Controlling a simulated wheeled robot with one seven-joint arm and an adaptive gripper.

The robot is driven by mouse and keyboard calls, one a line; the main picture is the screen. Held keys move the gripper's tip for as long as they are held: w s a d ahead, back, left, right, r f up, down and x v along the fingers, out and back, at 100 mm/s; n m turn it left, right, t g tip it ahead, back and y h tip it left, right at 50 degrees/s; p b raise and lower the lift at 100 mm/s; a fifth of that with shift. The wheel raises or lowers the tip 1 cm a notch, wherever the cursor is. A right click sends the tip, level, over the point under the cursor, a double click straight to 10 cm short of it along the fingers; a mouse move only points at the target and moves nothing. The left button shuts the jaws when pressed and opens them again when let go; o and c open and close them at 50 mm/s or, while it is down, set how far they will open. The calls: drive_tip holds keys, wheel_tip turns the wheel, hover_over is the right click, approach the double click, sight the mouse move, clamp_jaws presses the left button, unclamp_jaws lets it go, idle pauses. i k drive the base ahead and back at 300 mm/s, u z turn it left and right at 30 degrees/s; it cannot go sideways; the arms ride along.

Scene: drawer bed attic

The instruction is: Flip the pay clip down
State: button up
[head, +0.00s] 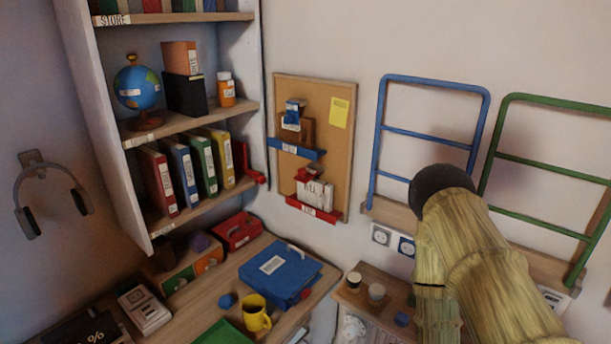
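A cork board (344,150) hangs on the wall right of the shelf unit. A blue clip (295,104) sits on its upper part, with a brown item below it and a blue ledge (297,149) bearing a small label. Lower down, a red clip (312,173) sits above a white paper stack (317,193) and a red ledge (314,209) with a label. The labels are too small to read, so I cannot tell which clip is the pay clip. My arm rises at the lower right, apart from the board in the picture. My gripper is not visible.
A desk below holds a blue binder (280,273), a yellow mug (256,313) and a red box (237,231). Blue (433,138) and green (553,161) rail frames stand right of the board. A small cabinet (350,304) with jars is beneath.

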sight(304, 174)
drive_tip(key=u, duration=2.45)
drive_tip(key=k, duration=1.15)
drive_tip(key=z, duration=1.35)
drive_tip(key=i, duration=0.5)
drive_tip(key=z, duration=0.05)
